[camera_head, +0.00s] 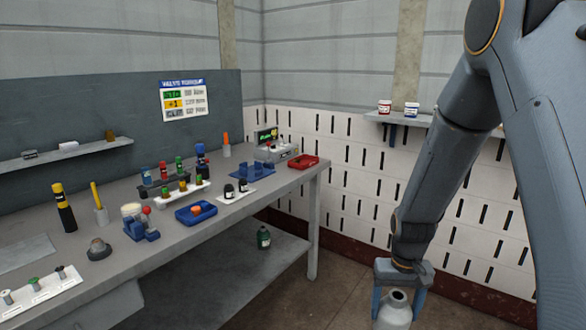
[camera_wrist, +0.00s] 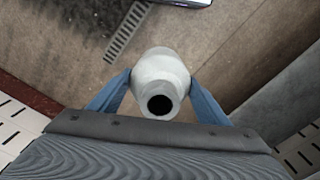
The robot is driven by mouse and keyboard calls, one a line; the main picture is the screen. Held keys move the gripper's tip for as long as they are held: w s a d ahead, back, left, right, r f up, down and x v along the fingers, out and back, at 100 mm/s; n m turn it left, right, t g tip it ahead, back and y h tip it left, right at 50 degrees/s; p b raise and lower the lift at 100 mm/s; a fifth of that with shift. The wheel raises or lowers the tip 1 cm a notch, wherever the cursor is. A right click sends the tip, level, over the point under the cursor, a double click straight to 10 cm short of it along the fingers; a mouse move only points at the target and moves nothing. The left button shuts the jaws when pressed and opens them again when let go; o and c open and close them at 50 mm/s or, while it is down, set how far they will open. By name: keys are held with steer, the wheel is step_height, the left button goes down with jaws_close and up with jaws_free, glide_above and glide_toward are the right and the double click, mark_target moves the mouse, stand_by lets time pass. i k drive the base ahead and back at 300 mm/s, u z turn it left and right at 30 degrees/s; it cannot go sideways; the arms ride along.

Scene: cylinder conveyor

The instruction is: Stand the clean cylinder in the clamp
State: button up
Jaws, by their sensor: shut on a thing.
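A pale grey cylinder (camera_head: 393,314) with a narrow neck is held in my gripper (camera_head: 397,300), at the lower right of the head view. Its lower part is cut off by the frame edge. In the wrist view, the cylinder (camera_wrist: 160,72) sits between the two blue fingers of my gripper (camera_wrist: 158,92), with its dark round opening facing the camera. The fingers touch its sides, and floor shows beyond it. No clamp is clearly identifiable; a blue fixture (camera_head: 142,229) and a blue block-like holder (camera_head: 252,170) stand on the bench.
The grey workbench (camera_head: 180,240) is left of my arm and holds a blue tray (camera_head: 183,213), a red tray (camera_head: 303,161), bottles and racks. A green bottle (camera_head: 263,238) stands on its lower shelf. A wall shelf (camera_head: 395,118) holds two jars. Floor between bench and gripper is clear.

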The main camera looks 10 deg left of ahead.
mark_target(251, 173)
steer(key=z, duration=0.15)
steer(key=i, duration=0.65)
steer(key=u, duration=0.55)
steer(key=i, duration=0.65)
steer(key=u, duration=0.65)
